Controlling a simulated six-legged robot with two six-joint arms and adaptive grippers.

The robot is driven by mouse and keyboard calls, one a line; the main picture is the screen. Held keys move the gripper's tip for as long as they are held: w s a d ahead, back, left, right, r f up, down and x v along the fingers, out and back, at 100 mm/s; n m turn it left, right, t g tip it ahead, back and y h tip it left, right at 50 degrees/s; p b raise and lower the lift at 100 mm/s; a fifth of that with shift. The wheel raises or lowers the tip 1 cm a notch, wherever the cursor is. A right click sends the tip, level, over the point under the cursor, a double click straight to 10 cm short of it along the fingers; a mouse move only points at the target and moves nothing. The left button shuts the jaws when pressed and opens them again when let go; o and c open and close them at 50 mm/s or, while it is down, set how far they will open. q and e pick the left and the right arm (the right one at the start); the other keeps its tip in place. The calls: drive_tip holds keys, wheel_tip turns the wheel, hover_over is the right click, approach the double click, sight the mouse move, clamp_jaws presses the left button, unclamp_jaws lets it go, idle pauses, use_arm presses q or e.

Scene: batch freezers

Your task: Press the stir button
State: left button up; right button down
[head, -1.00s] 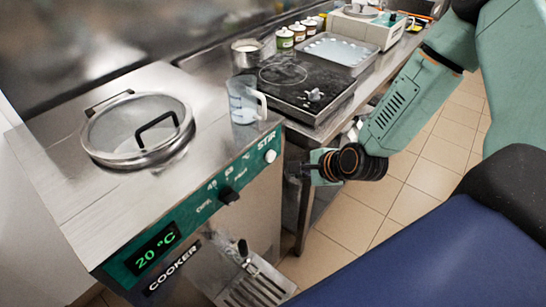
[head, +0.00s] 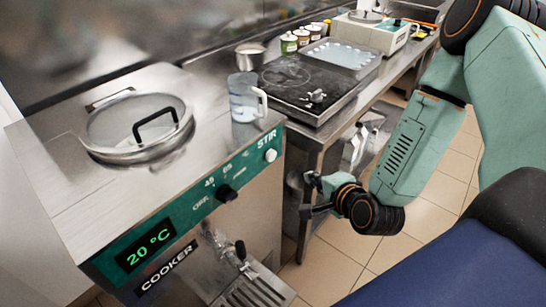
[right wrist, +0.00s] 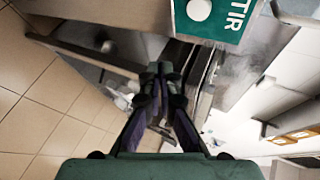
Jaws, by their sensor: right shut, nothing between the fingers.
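The stir button (head: 270,155) is a round white knob on the green front panel of the cooker (head: 205,205), beside the word STIR. It also shows in the right wrist view (right wrist: 199,9), at the top edge. My right gripper (head: 306,196) is to the right of the cooker and lower than the button, apart from it. In the right wrist view its two fingers (right wrist: 160,72) come together at the tips, with nothing between them. My left gripper is not in view.
A glass-lidded opening (head: 138,125) and a clear jug (head: 244,97) are on top of the cooker. A black dial (head: 228,193) and a tap with a lever (head: 240,250) are on its front. A steel table with a black hob (head: 300,85) stands behind. Tiled floor is open at right.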

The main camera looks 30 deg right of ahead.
sight(271, 156)
drive_tip(key=w+a+b, duration=0.3)
drive_tip(key=w+b, duration=0.2)
drive_tip(key=w, duration=0.3)
drive_tip(key=shift+a+b, duration=0.2)
drive_tip(key=shift+b, duration=0.15)
drive_tip(key=shift+w, duration=0.15)
idle(1.3)
drive_tip(key=shift+w+a, duration=0.15)
drive_tip(key=shift+w, duration=0.15)
drive_tip(key=shift+w+a+b, duration=0.2)
drive_tip(key=shift+w+b, duration=0.3)
idle(0.9)
drive_tip(key=shift+s+d+p, duration=0.3)
drive_tip(key=shift+s+d, duration=0.05)
drive_tip(key=shift+s, duration=0.55)
